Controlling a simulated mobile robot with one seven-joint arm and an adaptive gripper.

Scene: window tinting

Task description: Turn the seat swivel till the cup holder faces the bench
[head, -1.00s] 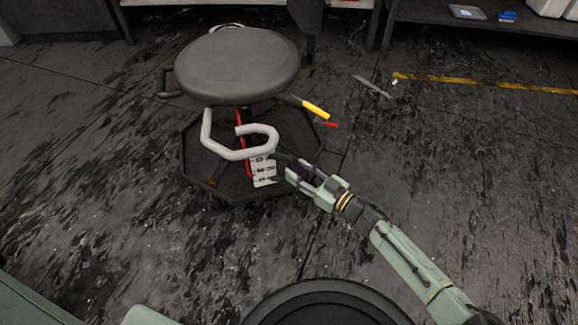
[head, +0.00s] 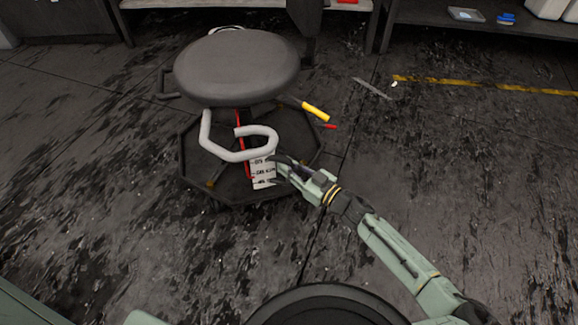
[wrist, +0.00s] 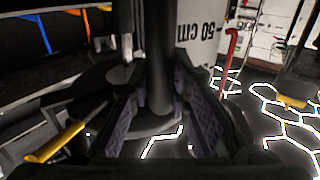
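The stool has a round dark grey seat (head: 237,65). A light grey curved tube (head: 213,148) hangs under its front and ends in an open hook; I cannot tell if this is the cup holder. A pale ring (head: 226,28) shows partly behind the seat's far edge, mostly hidden. A yellow-ended lever (head: 315,111) sticks out to the right. My gripper (head: 280,171) is low at the stool's front right, beside a white marked plate (head: 262,170). In the wrist view its fingers (wrist: 165,115) are apart, with a dark upright post (wrist: 160,70) between them.
The bench (head: 250,4) runs along the back behind the stool. A dark shelf (head: 480,27) stands at the back right. The stool's dark base (head: 200,180) spreads beneath the seat. A flat grey strip (head: 371,88) lies on the floor, which is mostly free at right.

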